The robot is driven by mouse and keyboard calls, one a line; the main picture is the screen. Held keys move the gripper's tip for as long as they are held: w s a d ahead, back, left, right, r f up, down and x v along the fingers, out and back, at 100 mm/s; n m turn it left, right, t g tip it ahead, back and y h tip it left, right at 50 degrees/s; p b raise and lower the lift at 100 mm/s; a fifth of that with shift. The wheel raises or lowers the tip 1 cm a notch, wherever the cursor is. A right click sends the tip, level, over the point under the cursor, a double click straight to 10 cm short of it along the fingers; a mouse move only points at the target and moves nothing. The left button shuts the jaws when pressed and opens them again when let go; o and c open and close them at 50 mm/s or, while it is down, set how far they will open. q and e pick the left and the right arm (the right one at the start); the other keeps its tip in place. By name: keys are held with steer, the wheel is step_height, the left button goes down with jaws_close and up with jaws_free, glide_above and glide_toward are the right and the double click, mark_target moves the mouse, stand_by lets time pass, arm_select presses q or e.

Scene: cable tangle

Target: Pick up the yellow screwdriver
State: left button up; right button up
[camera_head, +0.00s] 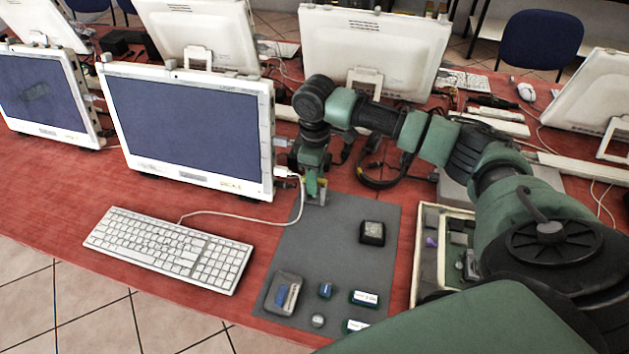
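My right arm reaches in from the right, and its green and dark gripper (316,192) points down at the top edge of the grey mat. A small yellow patch (324,183) shows right at its fingers; it looks like part of the yellow screwdriver, but most of it is hidden and too small to be sure. I cannot tell whether the fingers are closed on it. My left gripper is not in view.
The grey mat (335,250) holds a black box (372,232), a grey case (284,294), and small blue and green items. A white keyboard (170,248) and monitor (188,128) stand left. A white cable (255,221) and black coiled cable (378,182) lie near the gripper. A parts tray (415,270) is right.

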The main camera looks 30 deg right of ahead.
step_height(320, 180, down, 4)
steer(key=shift+w+f, duration=0.1)
jaws_close()
stand_by(0.4)
